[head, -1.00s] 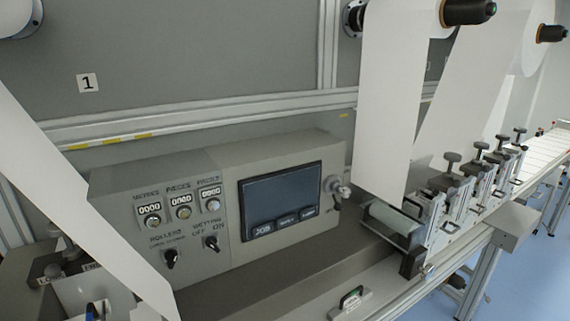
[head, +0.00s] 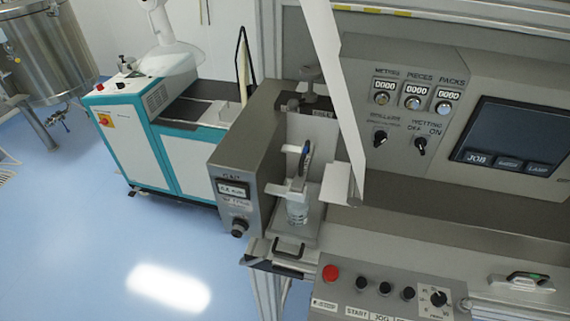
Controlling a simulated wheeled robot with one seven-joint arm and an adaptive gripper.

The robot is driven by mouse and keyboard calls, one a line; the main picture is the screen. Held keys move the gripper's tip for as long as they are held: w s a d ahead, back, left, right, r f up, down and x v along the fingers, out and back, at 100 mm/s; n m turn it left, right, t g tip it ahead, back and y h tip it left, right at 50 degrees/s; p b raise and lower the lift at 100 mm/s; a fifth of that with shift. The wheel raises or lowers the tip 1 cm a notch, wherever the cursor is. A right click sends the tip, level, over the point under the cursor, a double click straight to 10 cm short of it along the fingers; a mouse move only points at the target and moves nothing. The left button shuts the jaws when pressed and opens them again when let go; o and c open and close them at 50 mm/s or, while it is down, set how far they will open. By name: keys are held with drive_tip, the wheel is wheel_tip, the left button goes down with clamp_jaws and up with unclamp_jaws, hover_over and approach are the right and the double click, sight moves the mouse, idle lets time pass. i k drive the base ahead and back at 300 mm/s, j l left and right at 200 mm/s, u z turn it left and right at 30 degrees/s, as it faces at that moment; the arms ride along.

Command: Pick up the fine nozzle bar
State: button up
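I cannot make out the fine nozzle bar for certain. At the left end of the machine, a dark holder (head: 309,104) carries small pale labels that are too small to read. It sits below a grey knob (head: 310,73), and the slanting white web partly covers the area beside it. In front of it is a pale fixture with an upright dark-and-blue part (head: 305,158) and a clear container (head: 297,208) below. My gripper is not in view.
A grey housing with a gap display (head: 233,188) stands left of the fixture. The white web (head: 335,90) hangs close on its right. A control panel (head: 385,290) with a red button is at the front. A teal-and-white machine (head: 150,140) stands farther left; blue floor (head: 90,240) is clear.

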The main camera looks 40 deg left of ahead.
sight(300, 179)
drive_tip(key=u, duration=1.65)
